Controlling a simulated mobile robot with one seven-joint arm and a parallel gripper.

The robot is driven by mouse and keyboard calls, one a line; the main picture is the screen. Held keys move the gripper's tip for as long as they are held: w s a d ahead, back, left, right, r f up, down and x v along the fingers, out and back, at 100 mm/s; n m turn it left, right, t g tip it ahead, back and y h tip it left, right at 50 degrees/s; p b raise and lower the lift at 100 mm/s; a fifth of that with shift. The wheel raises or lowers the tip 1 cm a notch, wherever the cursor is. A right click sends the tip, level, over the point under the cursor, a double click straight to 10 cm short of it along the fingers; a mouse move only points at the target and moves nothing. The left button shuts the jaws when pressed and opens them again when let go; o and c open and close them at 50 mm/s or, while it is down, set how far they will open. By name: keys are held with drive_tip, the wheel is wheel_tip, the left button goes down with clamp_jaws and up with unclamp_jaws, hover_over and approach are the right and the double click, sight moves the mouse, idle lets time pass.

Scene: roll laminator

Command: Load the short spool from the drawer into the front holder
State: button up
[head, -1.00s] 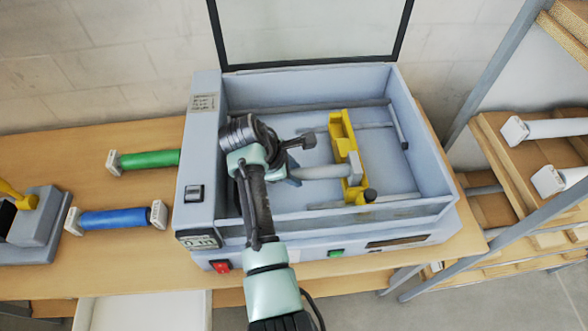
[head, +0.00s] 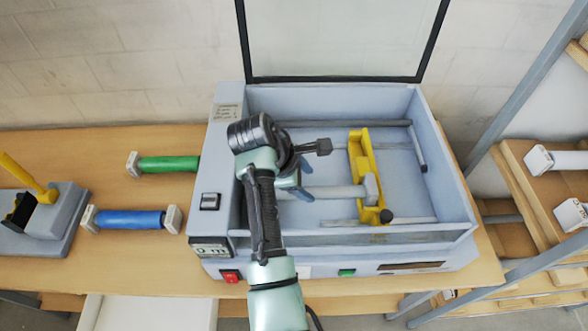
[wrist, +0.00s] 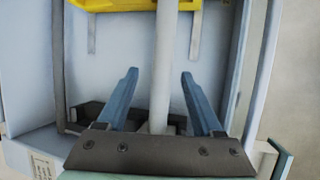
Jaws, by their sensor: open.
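A pale grey spool (head: 335,192) with a square end cap lies inside the open laminator (head: 320,268). Its capped right end is at the yellow holder (head: 361,165). My gripper (head: 303,181) is open near the spool's left part. In the wrist view the spool's pale rod (wrist: 163,75) runs between the two blue fingers of my gripper (wrist: 159,75), with a gap on each side. The yellow holder (wrist: 120,5) shows at the top there. The spool's left end is hidden by my gripper in the head view. A white drawer (head: 150,312) is open below the table; its visible part looks empty.
A green spool (head: 167,164) and a blue spool (head: 130,220) lie left of the laminator. A grey device with a yellow lever (head: 45,220) stands at the far left. A rack with white-capped spools (head: 560,160) is at right. The raised lid (head: 340,40) stands behind.

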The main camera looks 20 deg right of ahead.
drive_tip(key=w+a+r+m+t, duration=0.25)
drive_tip(key=r+t, duration=0.25)
drive_tip(key=r, duration=0.6)
drive_tip(key=w+a+r+m+t+y+b, duration=0.1)
drive_tip(key=w+a+r+m+t, duration=0.2)
drive_tip(key=r, duration=0.8)
drive_tip(key=w+a+r+m+t, duration=0.15)
drive_tip(key=a+r+t, duration=0.35)
drive_tip(key=r, duration=0.6)
drive_tip(key=s+a+r+m+t+y, duration=0.2)
drive_tip(key=s+r+t, duration=0.4)
drive_tip(key=s+r, duration=0.3)
drive_tip(key=s+a+r+m+t+y, duration=0.1)
drive_tip(key=s+r+m+t, duration=0.4)
drive_tip(key=s+r, duration=0.5)
wheel_tip(320, 180, up, 5)
drive_tip(key=shift+a+r+t+y, duration=0.15)
drive_tip(key=shift+a+t+y, duration=0.35)
drive_tip(key=shift+t, duration=0.5)
drive_tip(key=shift+a, duration=0.1)
